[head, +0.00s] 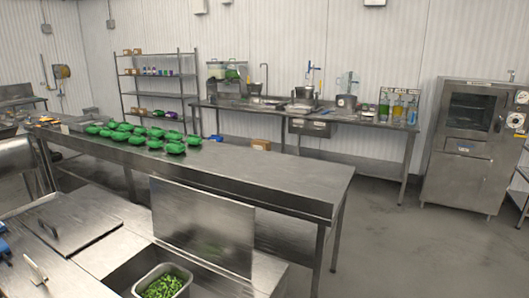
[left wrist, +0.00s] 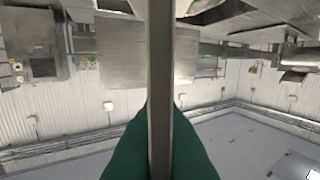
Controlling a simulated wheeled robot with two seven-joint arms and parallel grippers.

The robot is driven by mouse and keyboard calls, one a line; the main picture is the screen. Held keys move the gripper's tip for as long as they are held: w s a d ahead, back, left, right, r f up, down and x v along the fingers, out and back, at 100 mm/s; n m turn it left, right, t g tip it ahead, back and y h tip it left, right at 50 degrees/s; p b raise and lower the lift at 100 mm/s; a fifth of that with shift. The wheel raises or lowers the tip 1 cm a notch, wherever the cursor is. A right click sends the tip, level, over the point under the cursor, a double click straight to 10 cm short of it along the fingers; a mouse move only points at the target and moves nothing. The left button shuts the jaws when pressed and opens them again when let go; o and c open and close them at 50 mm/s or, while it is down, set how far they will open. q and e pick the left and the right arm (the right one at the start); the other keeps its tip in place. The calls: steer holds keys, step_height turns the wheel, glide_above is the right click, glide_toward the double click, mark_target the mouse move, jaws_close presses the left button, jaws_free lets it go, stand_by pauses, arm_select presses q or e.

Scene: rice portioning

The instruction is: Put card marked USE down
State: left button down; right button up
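In the left wrist view my left gripper (left wrist: 160,120) shows as two dark green fingers at the bottom middle. They close from both sides on a thin, flat grey-brown piece (left wrist: 160,50), seen edge-on, running from top to bottom of the picture. I take it to be the card; its face and any USE marking are hidden. Neither gripper shows in the head view, and I see no card there. What lies directly under the held piece is not clear.
A long steel table (head: 290,185) holds several green packs (head: 155,144) at its left end. In front, a tub of green vegetables (head: 162,284) sits in a counter opening beside a raised steel panel (head: 203,225). The table's right half is clear.

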arm_select(q)
steer(key=s+d+f+b, duration=0.1)
steer(key=s+d+f, duration=0.1)
steer(key=s+d, duration=0.3)
steer(key=shift+d, duration=0.95)
steer(key=shift+f, duration=0.1)
steer(key=shift+w, duration=0.1)
